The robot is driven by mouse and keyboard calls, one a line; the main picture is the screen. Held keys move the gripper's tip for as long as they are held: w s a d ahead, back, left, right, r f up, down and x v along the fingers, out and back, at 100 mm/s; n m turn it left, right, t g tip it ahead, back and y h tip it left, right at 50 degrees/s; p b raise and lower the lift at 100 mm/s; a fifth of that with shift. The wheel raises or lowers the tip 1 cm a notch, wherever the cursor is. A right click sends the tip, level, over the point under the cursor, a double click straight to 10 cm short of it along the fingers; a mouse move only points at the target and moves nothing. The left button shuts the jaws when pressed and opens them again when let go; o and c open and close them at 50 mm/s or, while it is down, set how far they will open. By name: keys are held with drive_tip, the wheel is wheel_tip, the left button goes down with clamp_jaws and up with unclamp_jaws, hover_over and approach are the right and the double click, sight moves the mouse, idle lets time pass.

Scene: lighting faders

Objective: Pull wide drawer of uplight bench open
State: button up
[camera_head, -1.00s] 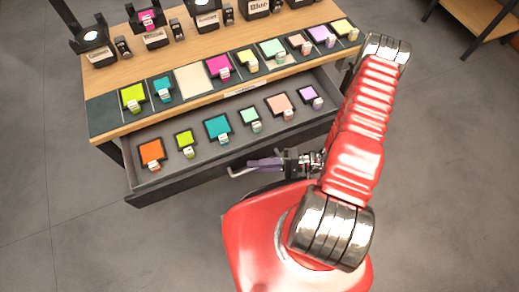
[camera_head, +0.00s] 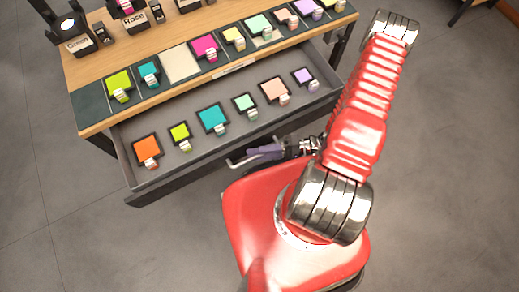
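The uplight bench (camera_head: 180,65) has a wooden top with a dark front strip. Its wide drawer (camera_head: 160,190) stands far out, its grey interior showing. Coloured gel squares lie inside it, including an orange one (camera_head: 146,148), a teal one (camera_head: 212,118) and a peach one (camera_head: 274,89). A thin pale handle (camera_head: 236,164) juts from the drawer front. My gripper (camera_head: 258,154) is at this handle, its purplish fingers appearing closed around the bar. The exact finger contact is small and partly hidden.
More coloured squares lie along the bench's front strip, such as a magenta one (camera_head: 206,46). Black lamps with name labels stand at the back, one (camera_head: 73,28) at the left. The grey floor (camera_head: 70,240) is clear at left and right. Another table is at the upper right.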

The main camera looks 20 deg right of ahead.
drive_tip(key=shift+o, duration=0.6)
drive_tip(key=shift+s+a, duration=0.1)
drive_tip(key=shift+r, duration=0.1)
drive_tip(key=f+v, duration=0.1)
drive_tip(key=v, duration=1.2)
drive_tip(key=shift+d+r, duration=0.4)
drive_tip(key=shift+d, duration=0.05)
drive_tip(key=shift+s, duration=0.1)
